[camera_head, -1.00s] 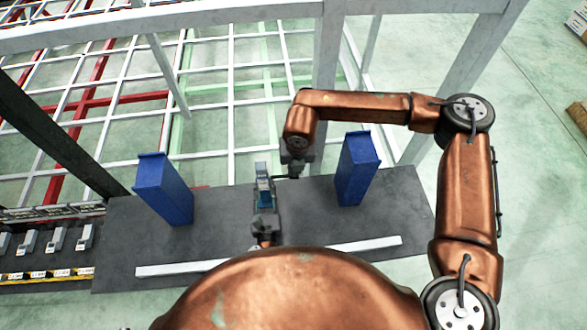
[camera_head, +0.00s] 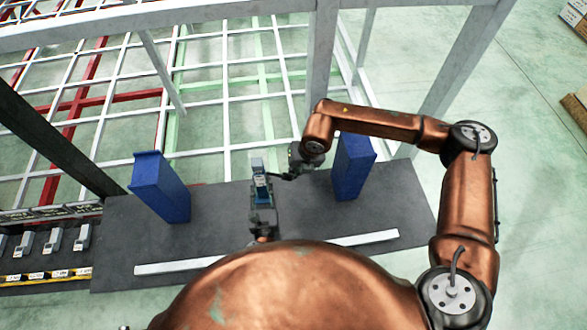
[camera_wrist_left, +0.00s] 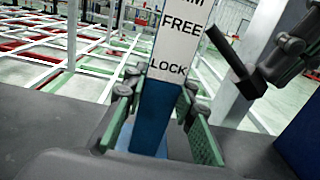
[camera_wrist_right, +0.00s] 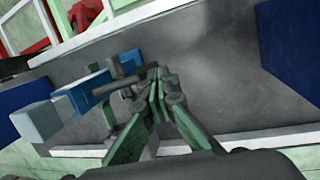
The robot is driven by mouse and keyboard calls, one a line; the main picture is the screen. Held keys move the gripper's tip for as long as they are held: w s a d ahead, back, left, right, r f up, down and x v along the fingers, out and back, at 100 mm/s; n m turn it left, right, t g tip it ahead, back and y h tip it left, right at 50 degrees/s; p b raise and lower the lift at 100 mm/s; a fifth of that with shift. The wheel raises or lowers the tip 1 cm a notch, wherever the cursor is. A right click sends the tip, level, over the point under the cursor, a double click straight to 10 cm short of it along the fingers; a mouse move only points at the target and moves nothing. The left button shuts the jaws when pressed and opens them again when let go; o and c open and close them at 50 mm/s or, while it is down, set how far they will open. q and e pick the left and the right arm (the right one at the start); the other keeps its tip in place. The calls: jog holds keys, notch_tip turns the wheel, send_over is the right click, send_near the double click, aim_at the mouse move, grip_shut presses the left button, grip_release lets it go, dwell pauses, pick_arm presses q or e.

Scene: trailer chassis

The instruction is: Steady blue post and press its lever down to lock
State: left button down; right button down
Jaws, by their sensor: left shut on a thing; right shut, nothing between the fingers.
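The blue post (camera_head: 260,181) stands upright on the dark table, between two larger blue blocks. In the left wrist view the post (camera_wrist_left: 152,118) has a white face with "FREE" and "LOCK" lettering. My left gripper (camera_head: 262,203) is shut around its lower part, a finger on each side (camera_wrist_left: 153,122). My right gripper (camera_head: 276,176) is shut and empty, just right of the post, fingers pointing toward it. It also shows at the right of the left wrist view (camera_wrist_left: 232,65). In the right wrist view its fingertips (camera_wrist_right: 157,80) are close to the post (camera_wrist_right: 90,92).
A blue block stands left (camera_head: 160,187) and another right (camera_head: 353,168) on the dark table (camera_head: 225,230). A white strip (camera_head: 180,266) lies along the near edge. A white frame (camera_head: 325,60) rises behind. Grey devices (camera_head: 53,238) sit in a rack at left.

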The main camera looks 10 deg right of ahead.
jog(key=shift+f, duration=0.45)
jog(key=shift+r, duration=0.2)
jog(key=shift+r, duration=0.65)
jog(key=s+d+r, duration=0.2)
jog(key=d+r, duration=0.6)
jog(key=r, duration=0.3)
jog(key=shift+s, duration=0.25)
jog(key=shift+d, duration=0.1)
